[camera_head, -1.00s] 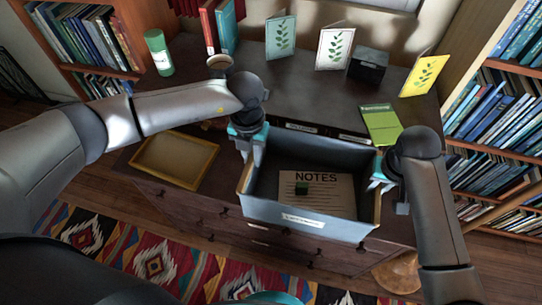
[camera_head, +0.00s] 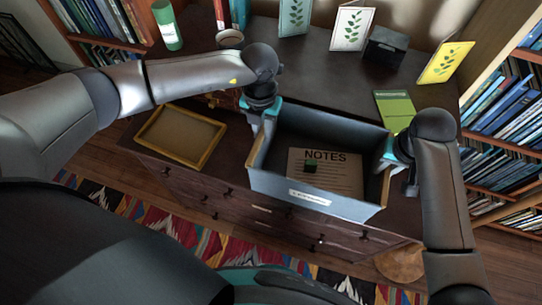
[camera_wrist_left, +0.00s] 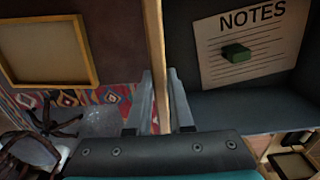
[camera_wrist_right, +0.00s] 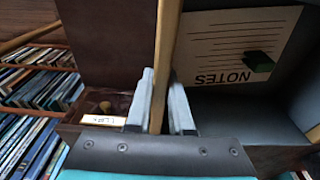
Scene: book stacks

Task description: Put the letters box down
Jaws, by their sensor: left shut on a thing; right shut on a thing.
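The letters box (camera_head: 318,196) is an open blue-grey box with wooden side walls and a label on its front. It looks level at the dresser's front side. Whether it touches the dresser is not clear. A NOTES sheet (camera_head: 335,172) and a small dark green block (camera_head: 309,167) lie inside it. My left gripper (camera_head: 263,125) is shut on the top edge of its left wall; the fingers (camera_wrist_left: 160,105) straddle that wall in the left wrist view. My right gripper (camera_head: 385,160) is shut on the right wall, also seen between the fingers (camera_wrist_right: 158,105) in the right wrist view.
A yellow-framed tray (camera_head: 205,155) lies left of the box. A green booklet (camera_head: 395,110), a dark box (camera_head: 385,47), standing cards (camera_head: 352,28) and a cup (camera_head: 230,38) are on the dresser. Its top (camera_head: 310,75) behind the letters box is mostly clear. Bookshelves stand at both sides.

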